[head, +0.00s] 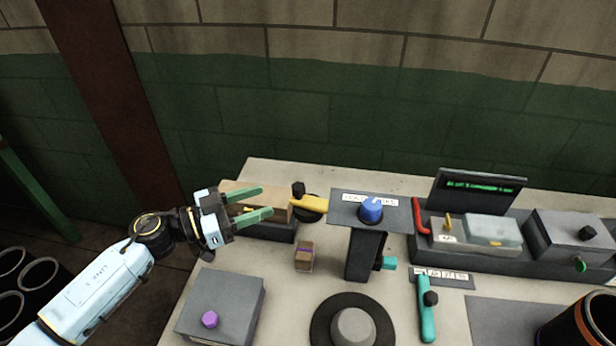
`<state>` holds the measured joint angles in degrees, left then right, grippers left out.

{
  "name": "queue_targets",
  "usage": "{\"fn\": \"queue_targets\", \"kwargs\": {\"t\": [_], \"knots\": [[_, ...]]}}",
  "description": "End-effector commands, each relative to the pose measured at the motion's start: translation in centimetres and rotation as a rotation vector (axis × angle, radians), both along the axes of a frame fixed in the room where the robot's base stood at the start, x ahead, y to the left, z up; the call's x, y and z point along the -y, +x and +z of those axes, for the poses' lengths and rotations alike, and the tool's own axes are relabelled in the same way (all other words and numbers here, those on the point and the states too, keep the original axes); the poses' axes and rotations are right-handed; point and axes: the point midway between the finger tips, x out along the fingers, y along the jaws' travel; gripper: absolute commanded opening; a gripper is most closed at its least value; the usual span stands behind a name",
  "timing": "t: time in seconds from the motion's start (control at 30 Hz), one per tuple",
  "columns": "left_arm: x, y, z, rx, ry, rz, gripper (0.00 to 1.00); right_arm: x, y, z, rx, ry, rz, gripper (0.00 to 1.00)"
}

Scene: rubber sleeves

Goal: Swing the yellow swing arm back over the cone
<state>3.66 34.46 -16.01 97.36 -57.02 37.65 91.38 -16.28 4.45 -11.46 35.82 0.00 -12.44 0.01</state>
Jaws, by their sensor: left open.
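The yellow swing arm (311,204) lies low over the bench, just left of the labelled grey plate. A black knob (298,188) stands at its left end, above a dark round base. A blue, cone-like piece (371,210) stands on the grey plate (345,207), and the yellow arm is beside it, not over it. My left gripper (267,202) has green fingers, is open and empty, and points right towards the black knob, apart from it. It hides part of the wooden-topped box behind it. My right gripper is out of view.
A small brown block (304,257), a grey box with a purple knob (233,303) and a grey dome on a black disc (353,327) stand in front. A teal lever (427,310) and a screen (478,195) are at right. A wall closes the back.

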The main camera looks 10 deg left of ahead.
Motion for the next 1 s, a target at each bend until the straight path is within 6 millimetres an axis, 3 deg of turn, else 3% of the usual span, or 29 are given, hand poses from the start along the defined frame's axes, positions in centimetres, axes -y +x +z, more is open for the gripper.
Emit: {"fn": "queue_targets", "kwargs": {"t": [0.03,0.1,0.2,0.57,1.0], "knots": [[0.8,0.6,0.3,0.005,-0.004,-0.001,0.48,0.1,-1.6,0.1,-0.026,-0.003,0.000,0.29],[2.1,1.5,0.3,0.003,-0.005,0.000,0.48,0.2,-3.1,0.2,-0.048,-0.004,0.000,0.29],[3.9,2.7,0.3,0.003,-0.005,0.000,0.48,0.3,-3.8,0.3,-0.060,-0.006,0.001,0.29],[8.7,6.1,0.1,0.002,-0.003,0.002,0.48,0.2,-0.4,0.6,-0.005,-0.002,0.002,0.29],[9.5,6.7,0.1,0.002,0.000,0.001,0.47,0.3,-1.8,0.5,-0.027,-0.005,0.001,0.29]]}}
